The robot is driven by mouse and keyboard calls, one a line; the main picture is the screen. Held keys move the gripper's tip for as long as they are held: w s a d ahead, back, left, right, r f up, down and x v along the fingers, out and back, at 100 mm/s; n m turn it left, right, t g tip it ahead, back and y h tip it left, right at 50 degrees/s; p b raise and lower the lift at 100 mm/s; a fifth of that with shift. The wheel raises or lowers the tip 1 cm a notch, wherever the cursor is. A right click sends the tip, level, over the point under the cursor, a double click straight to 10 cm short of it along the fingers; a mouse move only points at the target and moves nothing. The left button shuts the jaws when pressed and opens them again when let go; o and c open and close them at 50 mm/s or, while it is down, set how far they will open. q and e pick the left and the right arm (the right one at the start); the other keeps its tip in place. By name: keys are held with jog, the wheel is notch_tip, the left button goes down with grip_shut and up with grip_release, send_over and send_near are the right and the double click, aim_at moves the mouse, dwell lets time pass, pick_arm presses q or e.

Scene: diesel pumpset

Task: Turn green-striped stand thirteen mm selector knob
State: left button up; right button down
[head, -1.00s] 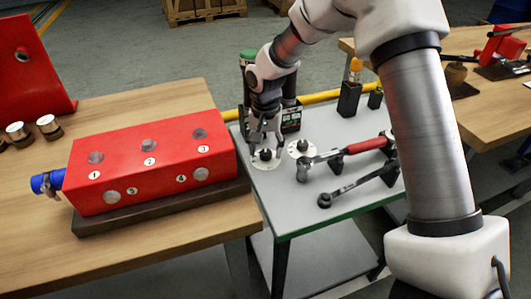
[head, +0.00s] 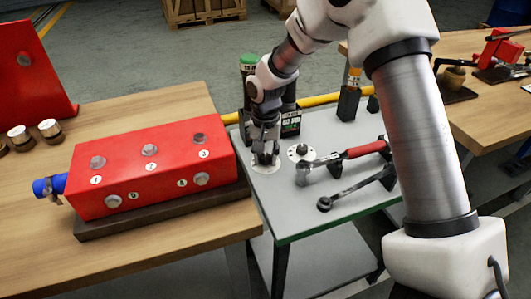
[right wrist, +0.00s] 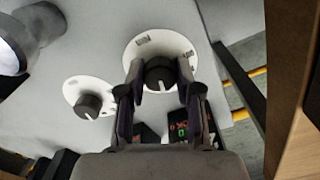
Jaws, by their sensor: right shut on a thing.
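A dark selector knob (right wrist: 159,73) with a white pointer line stands on a round white dial (right wrist: 137,48) with small dark marks. My right gripper (head: 264,158) points down over this dial on the grey stand top (head: 340,215). In the right wrist view its two fingers (right wrist: 159,90) are shut on the knob, one on each side. My left gripper is not in view.
Two wrenches (head: 348,187) lie on holders to the right. A green-capped holder (head: 249,62) and a small display box (head: 290,122) stand behind the gripper. A red engine block (head: 150,170) with numbered bolts is close on the left.

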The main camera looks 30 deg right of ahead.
jog(key=n+p, duration=0.1)
jog(key=p, duration=0.1)
jog(key=n+p, duration=0.4)
jog(key=shift+r, duration=0.25)
jog(key=n+p, duration=0.2)
jog(key=n, duration=0.1)
jog(key=shift+d+p, duration=0.1)
jog(key=shift+p, duration=0.2)
jog(key=n+p, duration=0.1)
jog(key=n, duration=0.1)
jog(key=shift+f+n+p, duration=0.1)
jog(key=shift+n+p, duration=0.2)
jog(key=shift+p, duration=0.05)
jog(key=n+p, duration=0.1)
jog(key=n, duration=0.3)
jog(key=shift+f+n+p, duration=0.1)
jog(key=shift+n+p, duration=0.2)
jog(key=shift+p, duration=0.05)
jog(key=n, duration=0.4)
jog(key=shift+n+p, duration=0.4)
jog(key=c, duration=0.8)
grip_release()
jog(key=shift+f, duration=0.1)
